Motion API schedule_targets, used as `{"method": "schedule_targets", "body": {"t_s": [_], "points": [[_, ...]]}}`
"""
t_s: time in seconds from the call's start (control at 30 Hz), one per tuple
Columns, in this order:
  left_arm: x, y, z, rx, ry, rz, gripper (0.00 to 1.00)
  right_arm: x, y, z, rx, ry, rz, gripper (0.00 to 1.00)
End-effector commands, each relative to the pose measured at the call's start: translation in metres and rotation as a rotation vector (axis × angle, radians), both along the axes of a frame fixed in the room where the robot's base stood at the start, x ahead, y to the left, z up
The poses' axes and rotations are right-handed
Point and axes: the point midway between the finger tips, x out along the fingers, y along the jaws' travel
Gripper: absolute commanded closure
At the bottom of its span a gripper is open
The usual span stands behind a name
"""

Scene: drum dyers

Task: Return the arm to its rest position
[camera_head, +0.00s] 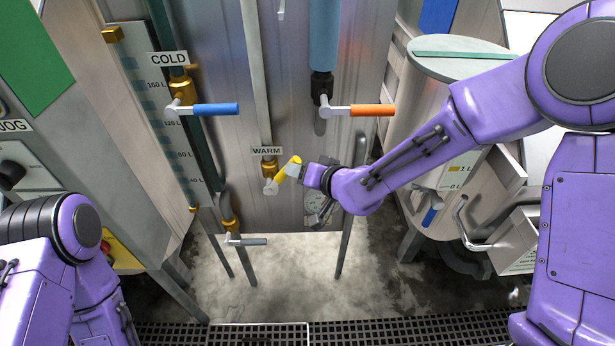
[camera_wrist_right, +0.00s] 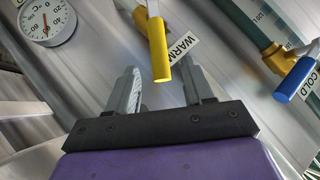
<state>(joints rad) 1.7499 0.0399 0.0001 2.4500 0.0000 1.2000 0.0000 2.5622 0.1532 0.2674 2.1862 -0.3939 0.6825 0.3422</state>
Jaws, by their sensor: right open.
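My right gripper (camera_head: 300,172) reaches in from the right to the yellow valve handle (camera_head: 292,163) below the WARM label (camera_head: 267,151). In the right wrist view the gripper (camera_wrist_right: 161,76) is open, with one finger on each side of the yellow handle (camera_wrist_right: 158,48). The handle's free end sits between the fingers, with a gap visible on both sides. In the head view the handle slants up to the right from its brass valve (camera_head: 269,168). My left arm is folded at the lower left, and its gripper is out of view.
The blue COLD handle (camera_head: 216,109) and an orange handle (camera_head: 372,110) are above. A grey handle (camera_head: 248,242) sits lower. A round gauge (camera_head: 314,205) is behind my right gripper. A metal drum (camera_head: 445,60) stands at right. The floor (camera_head: 300,275) below is open.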

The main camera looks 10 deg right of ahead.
Motion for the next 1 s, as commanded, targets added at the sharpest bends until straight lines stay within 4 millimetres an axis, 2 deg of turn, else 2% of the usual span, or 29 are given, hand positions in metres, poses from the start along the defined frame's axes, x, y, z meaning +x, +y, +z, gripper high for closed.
{"method": "schedule_targets", "body": {"t_s": [0.1, 0.23, 0.7, 0.77, 0.8, 0.87, 0.9, 0.97, 1.0], "points": [[0.000, 0.000, -0.004, 0.000, 0.000, 0.000, 0.51, -0.015, -0.008, 0.010, 0.001, -0.002, -0.001, 0.48], [0.000, 0.000, -0.005, 0.000, 0.000, 0.000, 0.51, -0.023, -0.011, 0.014, 0.001, 0.000, 0.001, 0.48], [0.000, 0.000, -0.005, 0.000, 0.000, 0.000, 0.51, -0.023, -0.011, 0.015, -0.006, -0.008, 0.004, 0.48], [0.000, 0.000, -0.005, 0.000, 0.000, 0.000, 0.51, -0.019, -0.015, 0.021, -0.003, -0.045, -0.023, 0.48], [0.000, 0.000, -0.005, 0.000, 0.000, 0.000, 0.51, -0.017, -0.027, 0.022, 0.000, -0.074, -0.083, 0.48], [0.000, 0.000, -0.011, 0.000, 0.000, 0.000, 0.51, -0.025, -0.053, -0.016, -0.025, -0.042, -0.185, 0.48], [0.000, 0.000, -0.015, 0.000, 0.000, 0.000, 0.51, -0.035, -0.069, -0.047, -0.049, -0.002, -0.239, 0.48], [0.000, 0.000, -0.020, 0.000, 0.000, 0.000, 0.51, -0.056, -0.091, -0.094, -0.097, 0.068, -0.315, 0.48], [0.000, 0.000, -0.023, 0.000, 0.000, 0.000, 0.51, -0.074, -0.106, -0.123, -0.134, 0.119, -0.357, 0.48]]}}
